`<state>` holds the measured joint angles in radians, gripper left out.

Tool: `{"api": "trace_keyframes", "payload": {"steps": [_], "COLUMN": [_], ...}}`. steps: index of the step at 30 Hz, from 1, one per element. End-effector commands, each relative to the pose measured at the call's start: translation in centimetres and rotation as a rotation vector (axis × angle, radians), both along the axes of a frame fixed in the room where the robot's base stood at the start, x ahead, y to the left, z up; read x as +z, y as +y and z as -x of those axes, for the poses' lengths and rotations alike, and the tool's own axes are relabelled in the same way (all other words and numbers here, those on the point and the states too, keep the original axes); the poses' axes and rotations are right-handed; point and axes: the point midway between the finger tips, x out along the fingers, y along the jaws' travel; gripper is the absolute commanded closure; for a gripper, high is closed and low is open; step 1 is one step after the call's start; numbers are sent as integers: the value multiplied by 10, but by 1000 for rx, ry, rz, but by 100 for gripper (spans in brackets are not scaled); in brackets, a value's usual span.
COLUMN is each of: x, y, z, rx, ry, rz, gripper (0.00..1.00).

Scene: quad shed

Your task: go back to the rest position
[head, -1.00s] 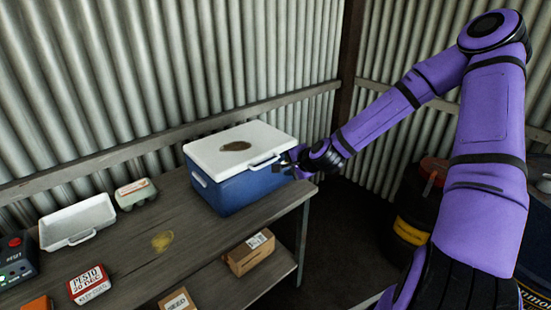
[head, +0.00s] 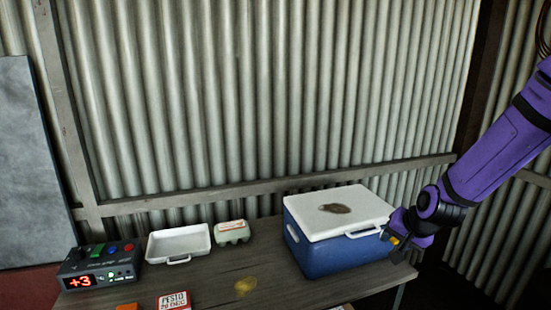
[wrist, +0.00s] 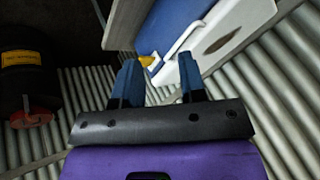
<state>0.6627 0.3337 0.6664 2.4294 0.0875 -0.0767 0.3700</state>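My gripper (head: 402,246) is at the right end of the bench, beside the front right corner of a blue cooler (head: 330,252) with a white lid (head: 338,212). The lid is on the cooler and has a brown stain. In the wrist view my gripper's two dark blue fingers (wrist: 160,82) stand apart with nothing between them. The cooler's white lid and handle (wrist: 190,50) lie just beyond the fingertips there. I cannot tell whether the gripper touches the cooler.
On the wooden bench (head: 215,275) are a white tray (head: 178,243), an egg carton (head: 232,232), a device reading +3 (head: 98,268) and a pesto box (head: 174,301). A corrugated wall (head: 270,100) stands behind. A dark drum (wrist: 30,75) shows in the wrist view.

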Motion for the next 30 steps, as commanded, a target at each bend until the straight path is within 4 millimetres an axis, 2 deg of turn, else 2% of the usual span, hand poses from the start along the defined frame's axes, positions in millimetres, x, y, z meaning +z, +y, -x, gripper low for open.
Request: {"api": "trace_keyframes", "payload": {"steps": [8,17,24,30], "x": [58,123,172,206], "y": [2,5,7,7], "z": [36,89,141,191], "rx": [125,220,284,339], "ry": [34,54,54,44], "rz": [189,334,403,425], "gripper": [62,62,62,62]}}
